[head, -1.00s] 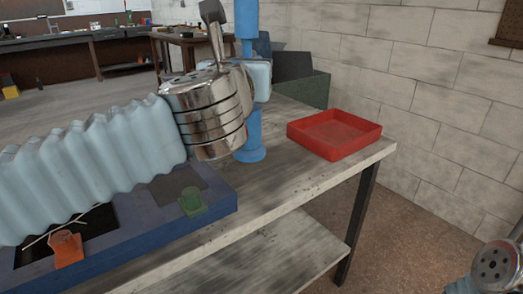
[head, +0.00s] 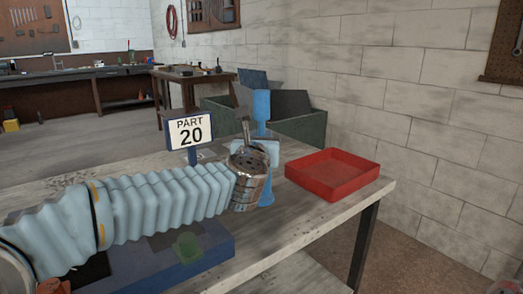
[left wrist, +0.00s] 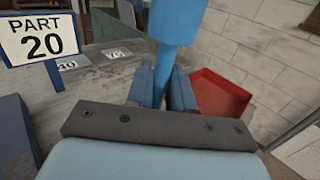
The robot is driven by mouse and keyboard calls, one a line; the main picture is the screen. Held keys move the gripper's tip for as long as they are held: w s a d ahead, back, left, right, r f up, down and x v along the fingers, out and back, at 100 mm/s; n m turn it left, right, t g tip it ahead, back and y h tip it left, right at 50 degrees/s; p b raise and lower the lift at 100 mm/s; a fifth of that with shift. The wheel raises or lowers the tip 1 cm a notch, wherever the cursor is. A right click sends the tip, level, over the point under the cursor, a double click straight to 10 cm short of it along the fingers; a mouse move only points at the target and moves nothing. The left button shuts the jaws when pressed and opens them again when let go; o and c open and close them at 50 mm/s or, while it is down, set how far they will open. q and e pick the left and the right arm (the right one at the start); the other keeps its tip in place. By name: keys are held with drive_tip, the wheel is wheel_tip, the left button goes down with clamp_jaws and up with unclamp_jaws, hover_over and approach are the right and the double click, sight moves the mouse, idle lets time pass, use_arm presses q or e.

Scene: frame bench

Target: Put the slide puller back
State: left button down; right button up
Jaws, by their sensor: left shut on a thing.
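A blue post-like tool with a round flared foot, which I take to be the slide puller (head: 262,104), stands upright beyond my left wrist in the head view. My left gripper (head: 266,153) is shut around its shaft; the wrist hides part of the grip. In the left wrist view the tool's thick upper part (left wrist: 178,22) rises above the jaws, its shaft between the two blue fingers (left wrist: 163,92). The foot (head: 267,198) appears over the bench; I cannot tell whether it touches. My right gripper is not in view.
A red tray (head: 332,187) lies at the bench's right end. A "PART 20" sign (head: 190,132) stands left of the tool, with flat number labels (left wrist: 117,54) behind. A blue fixture (head: 205,250) with a green piece (head: 188,247) sits at the front. A green bin (head: 308,130) is behind.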

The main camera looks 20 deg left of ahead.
use_arm(q)
drive_tip(key=shift+f, duration=1.3)
drive_tip(key=c, duration=1.4)
unclamp_jaws()
drive_tip(key=shift+f+b, duration=0.2)
drive_tip(key=shift+b, duration=0.1)
drive_tip(key=shift+c, duration=0.2)
drive_tip(key=o, duration=0.4)
drive_tip(key=shift+o, duration=0.2)
drive_tip(key=shift+r, duration=0.1)
drive_tip(key=shift+r+p, duration=0.15)
drive_tip(key=shift+p, duration=0.15)
drive_tip(key=s+d+b, duration=0.1)
drive_tip(key=s+b, duration=0.1)
drive_tip(key=s, duration=1)
drive_tip(key=shift+d, duration=0.25)
